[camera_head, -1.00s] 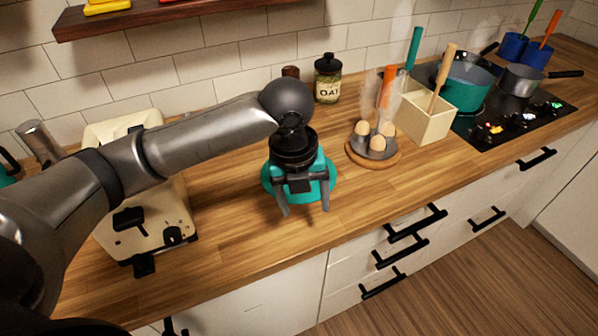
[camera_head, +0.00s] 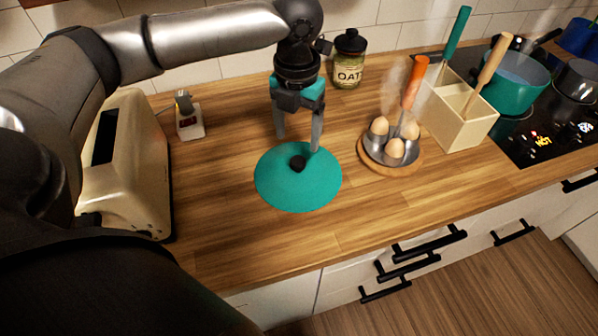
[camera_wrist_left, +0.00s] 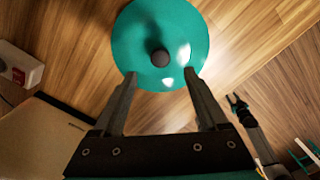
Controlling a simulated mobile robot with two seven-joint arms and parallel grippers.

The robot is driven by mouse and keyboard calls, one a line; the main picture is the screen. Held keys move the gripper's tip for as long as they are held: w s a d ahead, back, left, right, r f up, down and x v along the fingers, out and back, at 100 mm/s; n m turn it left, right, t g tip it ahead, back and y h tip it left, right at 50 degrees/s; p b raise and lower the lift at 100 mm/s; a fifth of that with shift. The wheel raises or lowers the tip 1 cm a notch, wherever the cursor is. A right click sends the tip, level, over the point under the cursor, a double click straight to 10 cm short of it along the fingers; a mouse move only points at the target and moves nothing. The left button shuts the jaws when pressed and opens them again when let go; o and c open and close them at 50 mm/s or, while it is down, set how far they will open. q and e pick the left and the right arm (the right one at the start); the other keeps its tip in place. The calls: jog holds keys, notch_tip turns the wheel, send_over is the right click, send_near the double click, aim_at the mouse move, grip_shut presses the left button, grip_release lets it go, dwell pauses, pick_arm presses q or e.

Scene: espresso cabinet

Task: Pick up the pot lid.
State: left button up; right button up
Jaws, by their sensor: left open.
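The pot lid (camera_head: 270,187) is a teal disc with a dark round knob (camera_head: 298,163). It lies on the wooden counter with the knob up. My left gripper (camera_head: 298,144) is open, its fingers pointing down just above and behind the knob. In the left wrist view the lid (camera_wrist_left: 135,35) is at top centre, and the knob (camera_wrist_left: 160,57) shows just beyond the gap between the open fingertips (camera_wrist_left: 161,73). Nothing is between the fingers. My right gripper (camera_wrist_left: 236,100) appears small at the right of the wrist view; its opening is unclear.
A beige toaster (camera_head: 130,165) stands left of the lid. An oat jar (camera_head: 349,62) stands behind. The counter in front of the lid is clear.

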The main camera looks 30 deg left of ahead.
aim_at(298, 160)
pick_arm(q)
notch_tip(298, 160, down, 4)
jog(key=shift+w+r, duration=0.1)
jog(key=shift+r, duration=0.05)
notch_tip(298, 160, down, 4)
jog(key=shift+r+b, duration=0.15)
jog(key=shift+b, duration=0.5)
jog(key=shift+f, duration=0.55)
pick_arm(e)
jog(key=shift+w+f, duration=0.75)
jog(key=shift+w, duration=0.25)
pick_arm(q)
jog(key=shift+c, duration=0.5)
grip_shut()
